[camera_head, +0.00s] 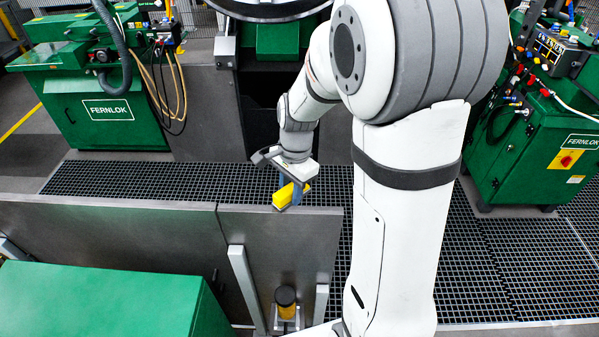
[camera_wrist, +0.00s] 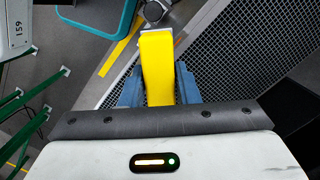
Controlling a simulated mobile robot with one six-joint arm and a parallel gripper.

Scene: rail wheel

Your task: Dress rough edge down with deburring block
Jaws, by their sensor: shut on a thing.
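The yellow deburring block (camera_head: 285,196) is held in my gripper (camera_head: 296,191). It is tilted, with its lower end at the top edge (camera_head: 245,208) of the grey upright plate (camera_head: 280,250); I cannot tell whether they touch. In the wrist view the block (camera_wrist: 157,68) sits between the two blue fingers of my gripper (camera_wrist: 158,88), which are shut on its sides. Its far end has a pale grey strip. The roughness of the edge is too small to make out.
A second grey panel (camera_head: 110,235) adjoins the plate on the left. A green box (camera_head: 100,300) stands in front. Green machines stand at the back left (camera_head: 105,110) and right (camera_head: 530,150). Grating (camera_head: 150,180) lies behind.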

